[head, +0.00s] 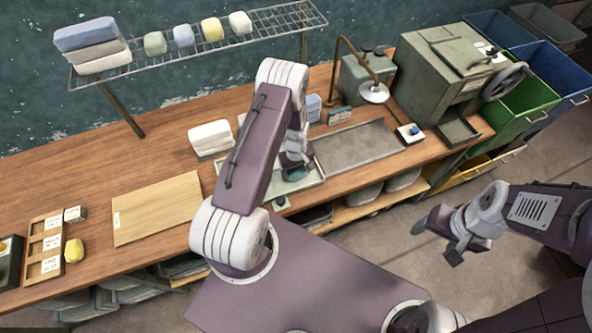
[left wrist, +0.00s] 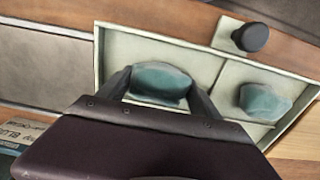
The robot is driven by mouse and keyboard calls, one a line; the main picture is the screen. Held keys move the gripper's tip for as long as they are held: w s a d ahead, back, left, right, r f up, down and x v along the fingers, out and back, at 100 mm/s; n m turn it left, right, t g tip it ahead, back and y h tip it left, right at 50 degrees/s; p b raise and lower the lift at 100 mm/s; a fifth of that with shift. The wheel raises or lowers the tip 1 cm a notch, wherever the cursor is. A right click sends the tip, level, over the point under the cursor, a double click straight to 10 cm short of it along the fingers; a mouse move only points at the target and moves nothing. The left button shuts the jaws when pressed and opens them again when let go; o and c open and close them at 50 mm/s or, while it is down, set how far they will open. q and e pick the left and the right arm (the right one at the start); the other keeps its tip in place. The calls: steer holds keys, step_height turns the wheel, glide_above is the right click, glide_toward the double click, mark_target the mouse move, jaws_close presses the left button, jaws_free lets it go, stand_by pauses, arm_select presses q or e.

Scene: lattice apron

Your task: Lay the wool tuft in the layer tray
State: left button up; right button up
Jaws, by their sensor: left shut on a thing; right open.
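My left gripper (left wrist: 160,92) is shut on a teal wool tuft (left wrist: 160,78), its two fingers on either side of it. It holds the tuft within the outline of a cream tray (left wrist: 112,48), which looks like the layer tray; I cannot tell whether the tuft touches its floor. A divider splits this tray, and a second teal tuft (left wrist: 265,101) lies in the compartment at the right. In the head view my left gripper (head: 296,173) is over the same tray (head: 314,181), largely hidden by my arm. My right gripper (head: 437,241) is open and empty, off the bench.
A dark knob (left wrist: 250,37) stands by the tray's edge. A grey shallow tray (head: 360,146), a bent lamp-like stand (head: 374,92) and a green machine (head: 445,75) are to the right. A wooden board (head: 155,210) lies left. A wire rack (head: 270,25) with pastel blocks runs behind.

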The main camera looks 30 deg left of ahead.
arm_select(q)
steer(key=shift+s+f, duration=0.1)
steer(key=shift+f, duration=0.1)
steer(key=o, duration=1.1)
steer(key=shift+r, duration=0.1)
steer(key=shift+o, duration=0.9)
